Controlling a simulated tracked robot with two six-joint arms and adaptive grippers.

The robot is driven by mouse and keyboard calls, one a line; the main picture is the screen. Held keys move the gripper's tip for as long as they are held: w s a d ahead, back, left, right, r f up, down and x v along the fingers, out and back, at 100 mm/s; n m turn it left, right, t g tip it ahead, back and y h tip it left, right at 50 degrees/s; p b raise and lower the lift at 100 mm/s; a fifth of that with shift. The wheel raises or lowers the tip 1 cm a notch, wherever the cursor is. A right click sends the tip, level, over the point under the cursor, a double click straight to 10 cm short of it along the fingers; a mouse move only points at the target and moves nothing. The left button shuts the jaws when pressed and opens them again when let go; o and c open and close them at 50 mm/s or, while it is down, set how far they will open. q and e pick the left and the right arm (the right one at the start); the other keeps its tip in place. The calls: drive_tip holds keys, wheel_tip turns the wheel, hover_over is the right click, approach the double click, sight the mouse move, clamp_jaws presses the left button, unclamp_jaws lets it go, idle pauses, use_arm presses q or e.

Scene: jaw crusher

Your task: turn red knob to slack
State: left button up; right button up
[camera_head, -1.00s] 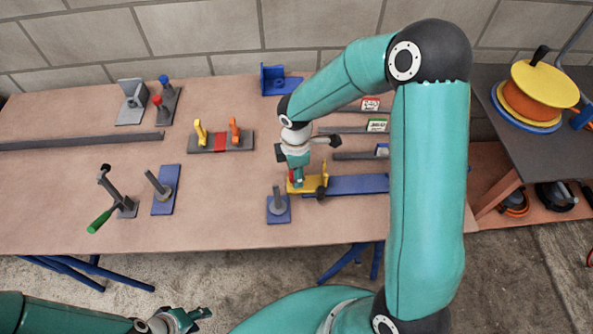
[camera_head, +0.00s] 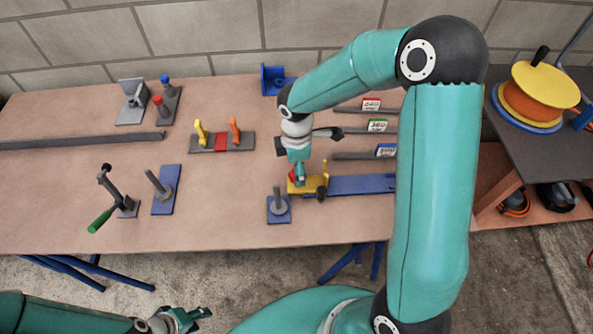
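My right gripper (camera_head: 300,178) points down at a yellow block (camera_head: 312,187) on the workbench. A small red part (camera_head: 292,175) shows at the left edge of the gripper, mostly hidden by it. I cannot tell whether the fingers touch it or are shut on it. A blue rail (camera_head: 360,185) runs right from the yellow block. Another red knob (camera_head: 157,101) stands beside a blue knob (camera_head: 165,79) on a dark base at the back left. My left gripper (camera_head: 196,318) is low in front of the bench, open and empty.
A plate with yellow and orange handles (camera_head: 220,143) stands behind and left of the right gripper. A blue plate with a grey post (camera_head: 278,209) is close in front. A green-handled lever (camera_head: 110,207) stands at left. My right arm covers the bench's right end.

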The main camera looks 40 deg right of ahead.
wheel_tip(320, 180, up, 10)
drive_tip(key=shift+f, duration=0.2)
idle(0.5)
